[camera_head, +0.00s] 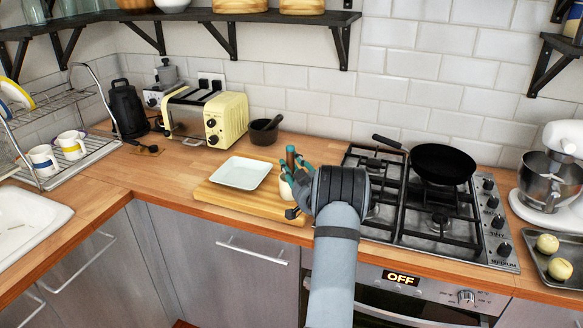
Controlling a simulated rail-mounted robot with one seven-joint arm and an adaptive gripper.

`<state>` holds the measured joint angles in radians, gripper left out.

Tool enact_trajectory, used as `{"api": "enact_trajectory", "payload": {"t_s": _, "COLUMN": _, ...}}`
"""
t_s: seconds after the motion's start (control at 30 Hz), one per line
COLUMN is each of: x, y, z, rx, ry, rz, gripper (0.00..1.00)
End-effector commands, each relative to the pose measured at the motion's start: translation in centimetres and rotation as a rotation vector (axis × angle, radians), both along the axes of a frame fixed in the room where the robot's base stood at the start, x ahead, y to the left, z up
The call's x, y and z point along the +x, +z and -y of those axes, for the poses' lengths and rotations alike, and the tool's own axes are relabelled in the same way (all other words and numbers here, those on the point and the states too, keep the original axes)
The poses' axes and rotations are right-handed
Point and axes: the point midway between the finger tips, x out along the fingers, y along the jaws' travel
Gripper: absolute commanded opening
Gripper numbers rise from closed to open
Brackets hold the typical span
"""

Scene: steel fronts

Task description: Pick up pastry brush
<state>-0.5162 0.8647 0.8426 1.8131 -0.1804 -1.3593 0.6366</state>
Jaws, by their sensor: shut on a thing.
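My gripper (292,164) is over the right part of the wooden cutting board, beside the stove. Its teal fingers are shut around a thin upright brown handle (290,154), which appears to be the pastry brush. A cream-coloured thing (285,188) shows just below the fingers. I cannot tell whether it is part of the brush or a separate holder. My wrist hides much of this area, so the brush's lower end and its contact with the board cannot be seen.
A white square dish (240,173) sits on the cutting board (213,197), left of my gripper. A dark mortar (263,135) and a cream toaster (205,115) stand behind. A black frying pan (442,163) is on the stove (405,222) to the right.

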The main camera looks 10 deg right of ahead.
Motion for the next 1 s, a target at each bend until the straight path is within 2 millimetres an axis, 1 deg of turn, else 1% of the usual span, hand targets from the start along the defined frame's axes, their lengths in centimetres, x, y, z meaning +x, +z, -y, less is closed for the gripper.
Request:
{"api": "enact_trajectory", "payload": {"t_s": 0.17, "x": 0.0, "y": 0.9, "z": 0.0, "rx": -0.001, "ry": 0.0, "rz": 0.003, "gripper": 0.03}}
{"api": "enact_trajectory", "payload": {"t_s": 0.27, "x": 0.0, "y": 2.1, "z": 0.1, "rx": -0.002, "ry": -0.001, "rz": 0.004, "gripper": 0.03}}
{"api": "enact_trajectory", "payload": {"t_s": 0.37, "x": 0.0, "y": 4.0, "z": 0.0, "rx": -0.003, "ry": 0.0, "rz": 0.008, "gripper": 0.03}}
{"api": "enact_trajectory", "payload": {"t_s": 0.8, "x": -5.9, "y": 9.1, "z": 6.1, "rx": -0.002, "ry": -0.005, "rz": 0.004, "gripper": 0.03}}
{"api": "enact_trajectory", "payload": {"t_s": 1.0, "x": -7.7, "y": 10.6, "z": 7.8, "rx": -0.001, "ry": -0.001, "rz": 0.002, "gripper": 0.03}}
